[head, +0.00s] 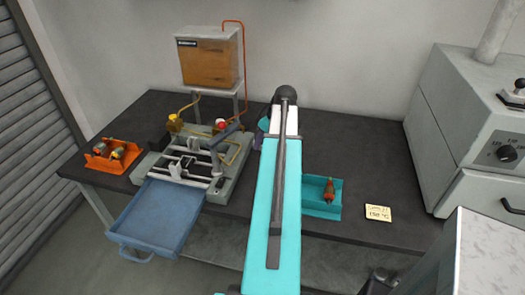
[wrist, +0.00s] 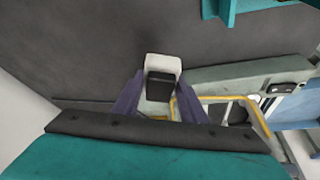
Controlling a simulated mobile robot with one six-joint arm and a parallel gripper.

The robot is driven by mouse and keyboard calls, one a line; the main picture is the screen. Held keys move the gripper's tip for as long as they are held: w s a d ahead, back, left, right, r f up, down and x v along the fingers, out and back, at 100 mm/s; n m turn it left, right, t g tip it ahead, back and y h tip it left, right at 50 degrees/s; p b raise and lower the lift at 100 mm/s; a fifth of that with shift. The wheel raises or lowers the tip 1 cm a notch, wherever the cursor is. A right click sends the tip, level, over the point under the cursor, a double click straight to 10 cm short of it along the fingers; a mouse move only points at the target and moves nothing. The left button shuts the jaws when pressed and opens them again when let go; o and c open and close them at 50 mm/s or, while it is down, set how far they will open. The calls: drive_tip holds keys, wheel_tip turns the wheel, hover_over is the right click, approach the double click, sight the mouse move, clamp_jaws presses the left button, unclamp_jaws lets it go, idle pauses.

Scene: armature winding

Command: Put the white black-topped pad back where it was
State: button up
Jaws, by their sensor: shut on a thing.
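The white pad with a black face (wrist: 163,65) shows between the two purple fingers of my gripper (wrist: 159,82) in the wrist view. My gripper is shut on it. The dark tabletop lies behind the pad in that view, and I cannot tell whether the pad touches it. In the head view a bit of my gripper (head: 262,128) shows beside my teal arm, to the right of the winding machine (head: 235,165). My arm hides the pad there. The machine's edge and yellow tubing also show low right in the wrist view.
A blue drawer tray (head: 160,215) juts out before the machine. An orange bin (head: 103,162) with parts stands at left. A teal tray (head: 312,208) with an armature (head: 329,190) and a yellow note (head: 378,213) are at right. The dark table (head: 370,150) is clear behind them.

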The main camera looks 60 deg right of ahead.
drive_tip(key=shift+f, duration=1.1)
drive_tip(key=shift+f+p, duration=0.75)
drive_tip(key=shift+f, duration=1.15)
drive_tip(key=shift+f, duration=0.1)
drive_tip(key=o, duration=1)
drive_tip(key=shift+r, duration=0.2)
drive_tip(key=shift+b+v, duration=1.4)
drive_tip(key=shift+v, duration=4.5)
